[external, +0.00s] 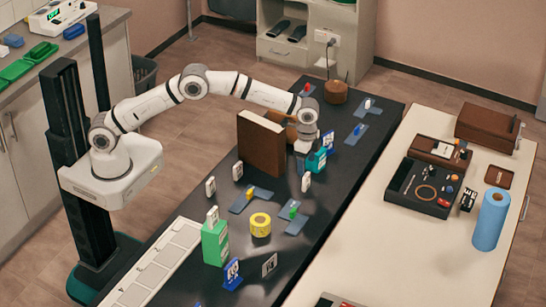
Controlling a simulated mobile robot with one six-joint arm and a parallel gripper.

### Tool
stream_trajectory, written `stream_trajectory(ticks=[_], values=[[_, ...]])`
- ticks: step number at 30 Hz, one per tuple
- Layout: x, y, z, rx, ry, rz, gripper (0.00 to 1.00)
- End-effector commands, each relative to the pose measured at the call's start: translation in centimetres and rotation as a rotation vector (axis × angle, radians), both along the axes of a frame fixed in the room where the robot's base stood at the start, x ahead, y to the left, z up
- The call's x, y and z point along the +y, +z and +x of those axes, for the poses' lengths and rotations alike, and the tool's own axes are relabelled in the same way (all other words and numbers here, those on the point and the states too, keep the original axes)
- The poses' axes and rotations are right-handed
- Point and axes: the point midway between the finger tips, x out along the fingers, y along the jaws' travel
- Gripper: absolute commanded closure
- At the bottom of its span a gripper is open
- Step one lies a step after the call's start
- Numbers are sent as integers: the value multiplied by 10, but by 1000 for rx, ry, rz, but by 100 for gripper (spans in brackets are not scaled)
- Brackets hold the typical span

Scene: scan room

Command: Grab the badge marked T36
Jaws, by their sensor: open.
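Several small upright badges stand on the dark table (335,215). Their markings are too small to read, so I cannot tell which is T36. White ones include one at the left (210,187), one beside the brown upright block (237,171), one near the table middle (306,182) and a grey-white one at the front (270,265). A blue-and-white badge (232,273) stands at the front, and another (327,139) stands right of my gripper. My gripper (303,147) points down, open, just right of the brown block (262,146) and close to a teal object (316,160). Its fingertips are hard to make out.
A green box (215,243) and yellow tape roll (260,225) stand toward the front. Blue-grey plates with small coloured pieces lie around the table. A brown round container (336,91) stands at the back. A pale counter (395,230) with a dark tray and blue roll (490,219) runs along the right.

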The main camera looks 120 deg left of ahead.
Motion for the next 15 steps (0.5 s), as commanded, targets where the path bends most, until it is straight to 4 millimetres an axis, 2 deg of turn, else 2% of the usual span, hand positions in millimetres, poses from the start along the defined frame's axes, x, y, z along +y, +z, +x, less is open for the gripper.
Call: stream_trajectory(ticks=[4, 15], values=[[8, -15, 2, 6, -1, -3, 33], [9, -57, -3, 9, 0, -4, 33]])
